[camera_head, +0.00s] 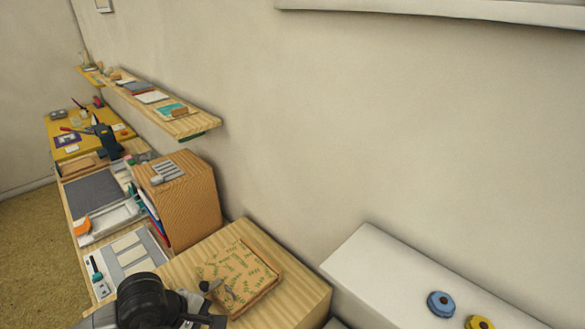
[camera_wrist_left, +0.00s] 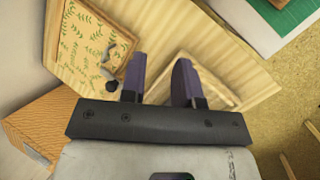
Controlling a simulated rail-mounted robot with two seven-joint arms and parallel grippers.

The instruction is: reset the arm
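My left arm (camera_head: 142,300) comes in at the bottom of the head view, its gripper end partly cut off and hard to read there. In the left wrist view my left gripper (camera_wrist_left: 158,70) has its two dark purple fingers apart, with nothing between them. Behind the fingers is a light wooden surface with a leaf-patterned board (camera_wrist_left: 88,40). The board also shows in the head view (camera_head: 240,272) on a wooden box top. A small black knob (camera_wrist_left: 111,87) and a grey piece lie by the board, apart from the fingers. My right gripper is not in view.
A ribbed wooden organizer (camera_head: 190,205) stands behind the box. A cluttered desk (camera_head: 95,190) runs back along the wall, under a wall shelf (camera_head: 160,112). A white cabinet (camera_head: 375,265) at right bears blue (camera_head: 440,304) and yellow (camera_head: 480,323) round items.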

